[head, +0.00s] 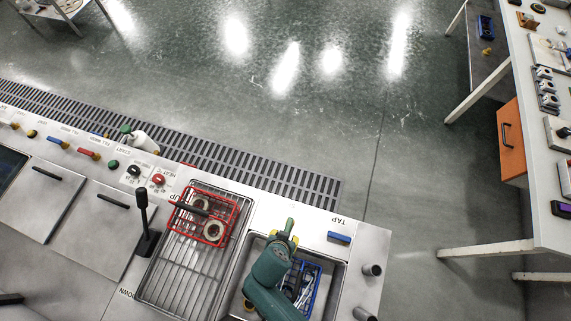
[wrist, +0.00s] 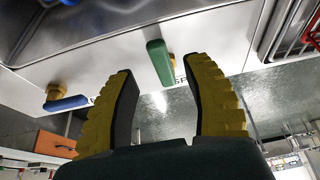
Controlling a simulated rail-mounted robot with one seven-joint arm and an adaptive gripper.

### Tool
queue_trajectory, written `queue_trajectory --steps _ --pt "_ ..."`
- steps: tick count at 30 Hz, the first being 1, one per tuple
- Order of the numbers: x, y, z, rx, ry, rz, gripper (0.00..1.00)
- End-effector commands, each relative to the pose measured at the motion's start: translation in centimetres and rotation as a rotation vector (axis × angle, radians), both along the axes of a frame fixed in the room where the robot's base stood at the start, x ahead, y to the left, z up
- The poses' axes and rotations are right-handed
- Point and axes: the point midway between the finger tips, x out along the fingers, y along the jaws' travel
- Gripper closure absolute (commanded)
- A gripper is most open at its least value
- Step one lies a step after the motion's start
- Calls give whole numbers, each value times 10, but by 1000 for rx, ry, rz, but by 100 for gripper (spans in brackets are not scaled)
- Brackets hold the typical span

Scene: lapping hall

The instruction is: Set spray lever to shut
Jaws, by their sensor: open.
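The spray lever is a green handle (wrist: 160,60) in the wrist view, on the pale panel beside a label partly reading "SP". In the head view a green piece (head: 290,225) that looks like the same handle shows just past my gripper (head: 287,240). In the wrist view my gripper (wrist: 161,78) is open, with a yellow finger on each side of the handle in the picture. Nothing is held. I cannot tell whether the fingers touch it. The rest of its label is hidden.
A blue tap lever (head: 339,237) sits to the right; it also shows in the wrist view (wrist: 67,103). A sink holds a blue basket (head: 317,289) under my arm. A red basket (head: 241,208) and a black upright lever (head: 143,220) stand left.

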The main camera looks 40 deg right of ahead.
Motion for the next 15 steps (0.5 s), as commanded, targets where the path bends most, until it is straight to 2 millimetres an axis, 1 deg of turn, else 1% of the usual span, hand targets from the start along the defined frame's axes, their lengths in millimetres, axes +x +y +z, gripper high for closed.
queue_trajectory --steps 1,6,9,15 --pt "2 -3 -18 1 -1 -3 50" --pt "7 -10 -34 1 0 -2 50" --pt "9 -11 -37 1 0 -1 50" --pt "9 -12 -35 1 1 0 50"
